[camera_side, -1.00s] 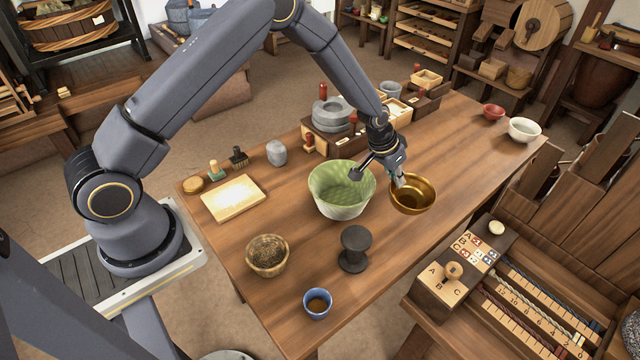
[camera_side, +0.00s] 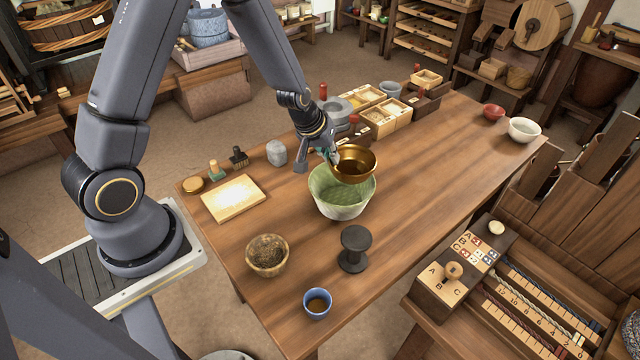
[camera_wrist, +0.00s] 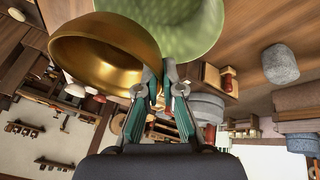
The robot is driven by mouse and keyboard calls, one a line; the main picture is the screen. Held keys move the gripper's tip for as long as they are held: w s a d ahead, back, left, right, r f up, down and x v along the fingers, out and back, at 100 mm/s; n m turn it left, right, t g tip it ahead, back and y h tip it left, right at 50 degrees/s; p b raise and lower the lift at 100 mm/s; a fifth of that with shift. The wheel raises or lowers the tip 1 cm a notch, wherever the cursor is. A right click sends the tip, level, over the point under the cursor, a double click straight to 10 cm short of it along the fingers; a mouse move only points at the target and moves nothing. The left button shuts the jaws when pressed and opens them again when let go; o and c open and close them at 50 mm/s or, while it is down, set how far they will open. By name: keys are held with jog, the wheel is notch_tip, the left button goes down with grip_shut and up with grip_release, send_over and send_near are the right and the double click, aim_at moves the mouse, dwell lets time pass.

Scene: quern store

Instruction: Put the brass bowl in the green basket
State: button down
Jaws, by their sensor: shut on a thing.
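The brass bowl (camera_side: 355,165) is held upright in the air above the back right part of the green basket (camera_side: 342,204). My gripper (camera_side: 334,157) is shut on the bowl's left rim in the side view. In the wrist view the brass bowl (camera_wrist: 100,58) hangs at the left of my gripper's fingers (camera_wrist: 158,95), which pinch its edge. The green basket (camera_wrist: 180,25) lies beyond it in the wrist view. The bowl hides part of the basket's rim, and the basket's inside shows as empty where it is visible.
A grey stone (camera_side: 277,153) and a pale board (camera_side: 233,198) lie left. The table right of the basket is clear.

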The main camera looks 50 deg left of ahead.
notch_tip(320, 180, down, 6)
jog(key=shift+r, duration=0.1)
dwell(0.4)
jog(key=shift+f, duration=0.5)
jog(key=c, duration=1.3)
grip_release()
